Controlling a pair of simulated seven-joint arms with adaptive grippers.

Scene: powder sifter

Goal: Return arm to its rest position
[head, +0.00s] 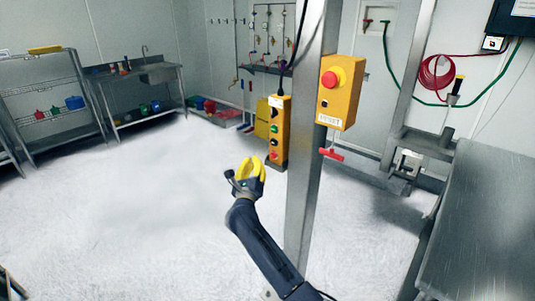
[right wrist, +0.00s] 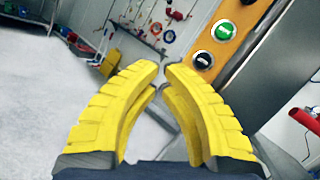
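My right arm (head: 262,240) reaches up from the bottom of the head view. Its gripper (head: 252,163) has yellow fingers and is raised in front of the steel post, just left of it. In the right wrist view the two yellow fingertips (right wrist: 162,66) come together with hardly any gap, and nothing shows between them. The yellow push-button box (head: 279,133) hangs beyond the gripper, apart from it as far as I can tell. In the right wrist view its green button (right wrist: 224,30) and a black button (right wrist: 203,60) show right of the fingertips. My left gripper is not in view.
The steel post (head: 309,140) stands close to the right of my arm. It carries a yellow box with a red emergency button (head: 331,78) and a red handle (head: 331,154). A steel table (head: 485,220) is at right. The white floor (head: 120,220) at left is clear.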

